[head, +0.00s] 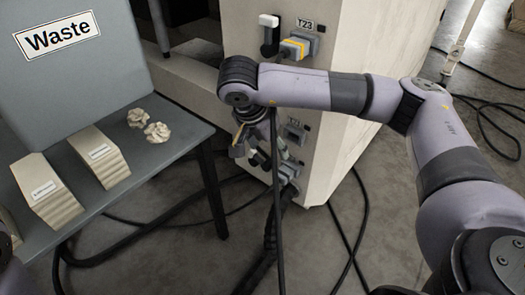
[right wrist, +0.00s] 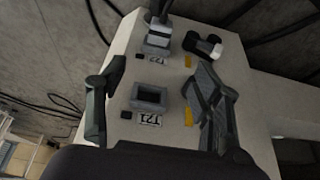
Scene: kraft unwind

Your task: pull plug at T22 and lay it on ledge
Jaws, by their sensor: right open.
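My right gripper (head: 247,150) hangs in front of the pale panel (head: 335,120), below the T23 row. In the right wrist view its dark fingers (right wrist: 158,105) are spread wide and empty. Between them is a grey socket (right wrist: 152,96) with a dark opening and no plug; its small label looks like T21. A grey plug with a yellow stripe (head: 293,48) sits at T23. I cannot tell which surface is the ledge. My left gripper is not in view.
A black lever with a white end (right wrist: 205,44) is beside the plugged socket. Another lever (head: 269,36) stands by T23. Dark cables hang below the panel and lie across the floor.

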